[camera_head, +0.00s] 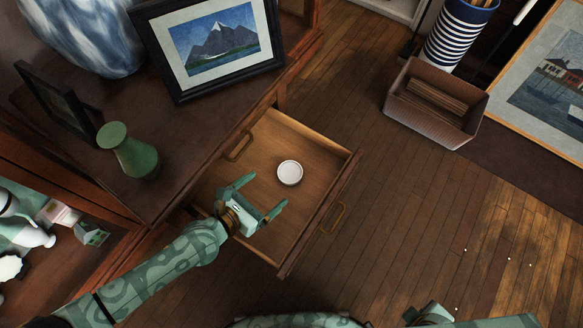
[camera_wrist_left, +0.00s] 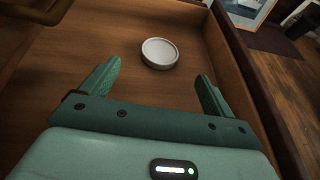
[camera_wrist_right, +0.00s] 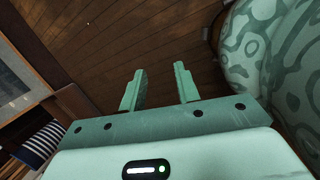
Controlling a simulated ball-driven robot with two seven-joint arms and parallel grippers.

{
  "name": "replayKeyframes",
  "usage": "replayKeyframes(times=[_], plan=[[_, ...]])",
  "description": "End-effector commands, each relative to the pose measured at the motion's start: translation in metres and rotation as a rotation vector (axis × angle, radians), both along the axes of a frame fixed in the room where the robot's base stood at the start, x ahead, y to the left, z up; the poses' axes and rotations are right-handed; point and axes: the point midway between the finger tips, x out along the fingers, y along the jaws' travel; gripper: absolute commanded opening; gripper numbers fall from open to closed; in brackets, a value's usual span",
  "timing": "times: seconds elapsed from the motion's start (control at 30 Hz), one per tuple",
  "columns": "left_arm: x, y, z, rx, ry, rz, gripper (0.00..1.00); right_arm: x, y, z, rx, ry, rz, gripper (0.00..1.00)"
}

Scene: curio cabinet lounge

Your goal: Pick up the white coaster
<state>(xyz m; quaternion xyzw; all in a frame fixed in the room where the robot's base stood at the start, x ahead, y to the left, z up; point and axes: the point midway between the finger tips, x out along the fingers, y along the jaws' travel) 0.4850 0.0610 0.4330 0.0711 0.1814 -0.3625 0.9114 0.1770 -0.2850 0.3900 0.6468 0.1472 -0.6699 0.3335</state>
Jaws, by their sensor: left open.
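The white coaster (camera_head: 290,173) is a small round disc lying flat on the floor of an open wooden drawer (camera_head: 318,150). In the left wrist view the coaster (camera_wrist_left: 159,53) lies ahead of the fingertips, roughly centred between them. My left gripper (camera_head: 263,196) is open and empty over the drawer, a little below and left of the coaster in the head view, not touching it. It also shows in the left wrist view (camera_wrist_left: 158,75). My right gripper (camera_wrist_right: 158,80) has its fingers apart with nothing between them, above the wooden floor beside my body.
The drawer walls and front surround the coaster. On the cabinet top (camera_head: 200,125) stand a green vase (camera_head: 130,152), a framed mountain picture (camera_head: 215,45) and a blue-white vase (camera_head: 85,35). A bin (camera_head: 425,115) stands on the floor at upper right.

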Motion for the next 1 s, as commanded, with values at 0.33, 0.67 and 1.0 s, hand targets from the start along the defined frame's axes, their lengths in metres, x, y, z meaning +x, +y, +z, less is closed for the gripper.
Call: replayKeyframes(times=[0.33,0.67,1.0], plan=[[0.03,-0.03,-0.02,-0.001,0.002,-0.001,0.89,0.024,0.017,0.009,0.05,-0.079,-0.009,0.32],[0.06,-0.06,-0.039,0.001,0.004,-0.002,0.89,0.054,0.048,0.015,0.168,-0.204,-0.044,0.32],[0.062,-0.061,-0.036,0.002,-0.001,-0.003,0.64,0.057,0.05,0.018,0.176,-0.216,-0.047,0.32]])
